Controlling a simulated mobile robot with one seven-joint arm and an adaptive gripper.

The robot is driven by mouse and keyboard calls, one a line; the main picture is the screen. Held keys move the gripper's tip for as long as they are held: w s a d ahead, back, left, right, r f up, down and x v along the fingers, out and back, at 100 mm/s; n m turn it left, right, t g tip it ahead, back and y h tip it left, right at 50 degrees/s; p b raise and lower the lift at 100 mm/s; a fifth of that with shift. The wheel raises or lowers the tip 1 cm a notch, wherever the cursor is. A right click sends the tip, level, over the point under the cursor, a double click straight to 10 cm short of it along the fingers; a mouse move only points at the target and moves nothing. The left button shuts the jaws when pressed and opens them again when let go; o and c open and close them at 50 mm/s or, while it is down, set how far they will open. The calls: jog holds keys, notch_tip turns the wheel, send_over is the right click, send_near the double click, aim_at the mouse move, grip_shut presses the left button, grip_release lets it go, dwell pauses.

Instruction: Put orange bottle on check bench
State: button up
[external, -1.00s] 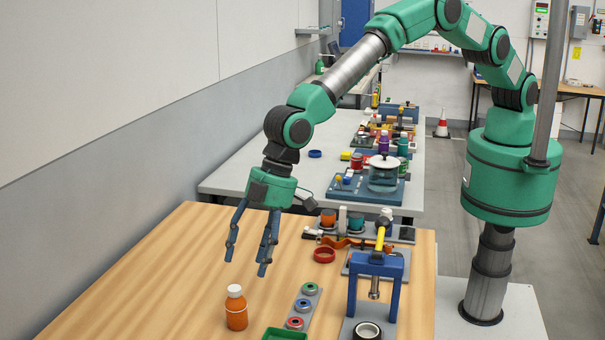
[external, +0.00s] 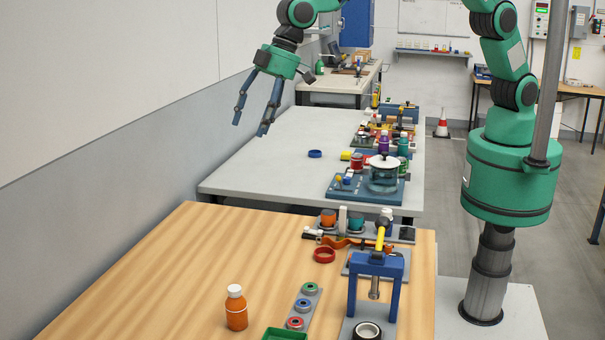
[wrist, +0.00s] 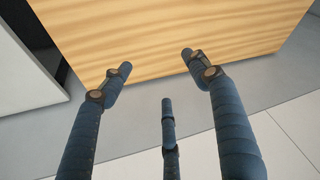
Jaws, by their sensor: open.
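The orange bottle (external: 236,312) with a white cap stands upright on the wooden table (external: 150,275), near its front in the external view. My gripper (external: 252,130) is open and empty, high up and well apart from the bottle, at the upper left of that view. In the wrist view its three fingers (wrist: 157,78) are spread with nothing between them, and the bottle is not in that view. No label shows which surface is the check bench; a grey bench (external: 265,160) stands beyond the wooden table.
A glass jar (external: 383,176) and several small items line the grey bench's right side. Its left part is mostly clear.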

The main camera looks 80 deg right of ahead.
jog(key=s+d+r+m, duration=0.1)
jog(key=s+d+r, duration=0.1)
jog(key=d+r, duration=0.6)
jog(key=s+d+r+m, duration=0.1)
jog(key=d+r, duration=0.4)
jog(key=d, duration=0.7)
jog(key=s+d+r+m+t+h, duration=0.1)
jog(key=s+d+r, duration=0.2)
jog(key=s+d, duration=0.35)
jog(key=s+d+r+m, duration=0.1)
jog(key=s+d+r, duration=0.2)
jog(key=d, duration=0.7)
jog(key=s+d+f+m+h, duration=0.1)
jog(key=s+d+m, duration=0.1)
jog(key=s+d, duration=0.8)
jog(key=s+d+f+m+t+h, duration=0.1)
jog(key=s+d+f, duration=0.1)
jog(key=s+d, duration=0.9)
jog(key=s, duration=0.8)
jog(key=shift+d+f+m, duration=0.15)
jog(key=shift+d+m, duration=0.15)
jog(key=shift+m, duration=0.1)
jog(key=shift+w, duration=0.15)
jog(key=shift+c, duration=0.2)
